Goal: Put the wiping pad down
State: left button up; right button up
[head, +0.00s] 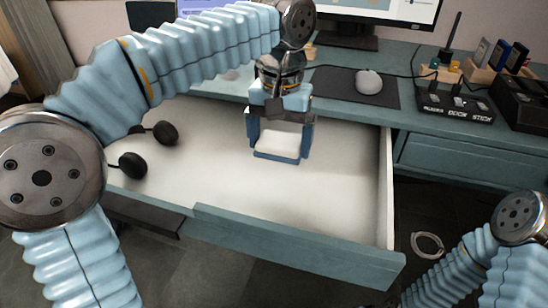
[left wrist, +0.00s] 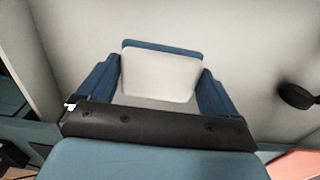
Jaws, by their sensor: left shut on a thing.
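The wiping pad (head: 279,146) is a small block with a white face and a blue edge. My left gripper (head: 281,140) is shut on it and points down into the open drawer (head: 300,240). In the left wrist view the pad (left wrist: 160,75) sits between the two blue fingers of the left gripper (left wrist: 160,88), over the pale drawer floor. I cannot tell whether the pad touches the floor. My right arm shows at the lower right of the head view, but its gripper does not show.
Black headphones (head: 133,165) lie at the drawer's left. The drawer's middle and right are bare. On the desk behind are a mouse (head: 368,80) on a dark mat, a monitor (head: 385,12) and a black control box (head: 455,105). A white cable loop (head: 427,244) lies on the floor.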

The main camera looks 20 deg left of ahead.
aim_at(277, 135)
pick_arm(q)
jog(key=shift+w+a+f, duration=0.25)
jog(key=shift+w+f, duration=0.15)
jog(key=shift+f, duration=0.25)
jog(key=shift+w+a+f, duration=0.25)
jog(key=shift+w+f, duration=0.15)
jog(key=shift+f, duration=0.2)
jog(key=f, duration=0.1)
jog(key=f+b, duration=0.1)
jog(key=w+f, duration=0.1)
jog(key=f, duration=0.1)
jog(key=shift+a, duration=0.35)
jog(key=shift+f, duration=0.25)
jog(key=shift+f, duration=0.15)
jog(key=o, duration=0.6)
notch_tip(277, 135, up, 11)
jog(key=p, duration=0.3)
jog(key=shift+w, duration=0.1)
jog(key=shift+r, duration=0.65)
